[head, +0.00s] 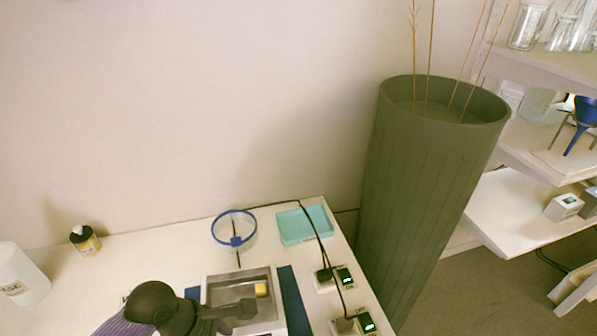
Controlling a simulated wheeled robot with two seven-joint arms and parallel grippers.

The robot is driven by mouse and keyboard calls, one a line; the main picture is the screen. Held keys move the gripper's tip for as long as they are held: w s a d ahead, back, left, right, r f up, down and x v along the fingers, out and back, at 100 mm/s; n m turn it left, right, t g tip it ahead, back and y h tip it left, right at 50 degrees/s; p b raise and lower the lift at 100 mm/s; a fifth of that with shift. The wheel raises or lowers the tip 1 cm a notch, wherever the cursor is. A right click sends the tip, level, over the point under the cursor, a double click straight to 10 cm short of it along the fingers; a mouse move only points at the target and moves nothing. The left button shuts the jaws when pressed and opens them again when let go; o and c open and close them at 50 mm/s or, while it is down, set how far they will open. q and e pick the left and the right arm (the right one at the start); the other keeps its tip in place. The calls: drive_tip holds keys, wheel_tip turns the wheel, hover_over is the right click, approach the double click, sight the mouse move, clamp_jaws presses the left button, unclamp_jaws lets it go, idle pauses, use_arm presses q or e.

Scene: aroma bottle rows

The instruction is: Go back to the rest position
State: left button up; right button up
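My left arm comes in at the bottom left with a dark round wrist, and my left gripper (240,308) points right over a grey metal tray (240,276). Its fingers are seen from above and behind, so I cannot tell whether they are open or shut. A small yellow block (261,289) lies in the tray near the fingertips, and it looks apart from them. My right gripper is not in view.
The white table holds a white bottle (22,276), a small yellow-labelled bottle (85,241), a blue-rimmed ring (234,230), a teal tray (304,225) and small display devices (345,277). A tall green bin (425,170) with thin sticks stands right, beside shelves (535,215) with glassware.

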use_arm(q)
drive_tip(key=s+a+r+m+t+y, duration=0.2)
drive_tip(key=s+m+y, duration=0.2)
drive_tip(key=s+m, duration=1.15)
wheel_tip(320, 180, down, 22)
drive_tip(key=w+m+g+b, duration=0.1)
drive_tip(key=w+m+b, duration=0.1)
drive_tip(key=m+b, duration=0.25)
drive_tip(key=s+a+f+m+g+b, duration=0.1)
drive_tip(key=s+a+f+b, duration=0.1)
drive_tip(key=s+f, duration=1.1)
drive_tip(key=shift+s+a+f+b, duration=0.35)
drive_tip(key=shift+a+f+b, duration=0.05)
drive_tip(key=shift+f, duration=0.25)
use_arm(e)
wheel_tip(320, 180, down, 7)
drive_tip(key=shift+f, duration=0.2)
